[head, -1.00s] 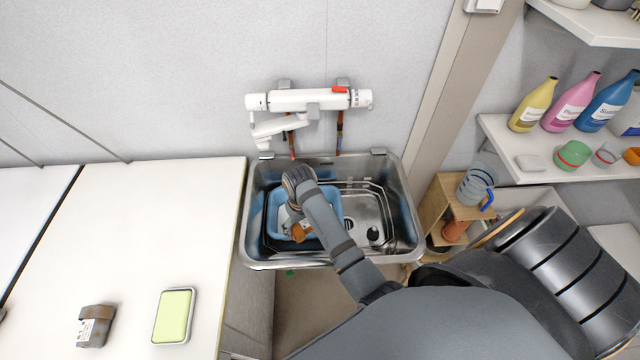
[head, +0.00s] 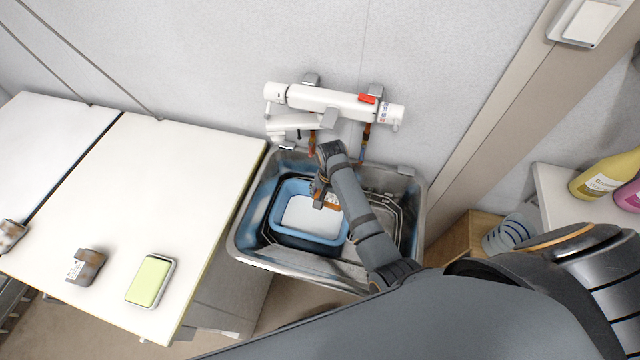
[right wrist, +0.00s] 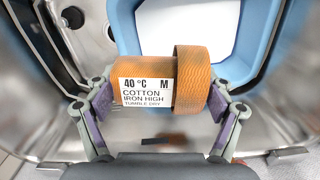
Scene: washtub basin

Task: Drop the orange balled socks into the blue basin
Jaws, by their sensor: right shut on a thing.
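The orange balled socks (right wrist: 145,82), with a white care label, are between the two fingers of my right gripper (right wrist: 160,108), which is shut on them. In the head view the socks (head: 331,201) and my right gripper (head: 322,192) appear over the right part of the blue basin (head: 281,236). The basin stands in the metal sink, and its pale inside shows no other object. In the right wrist view the basin's blue rim (right wrist: 128,32) lies beyond the socks, with sink metal below them. My left gripper is not in view.
The metal sink (head: 243,248) has a wire rack around the basin and a white tap (head: 330,100) on the wall behind. On the white counter (head: 190,190) at left lie a brown labelled bundle (head: 86,267) and a green block (head: 150,280). Bottles stand on a right shelf.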

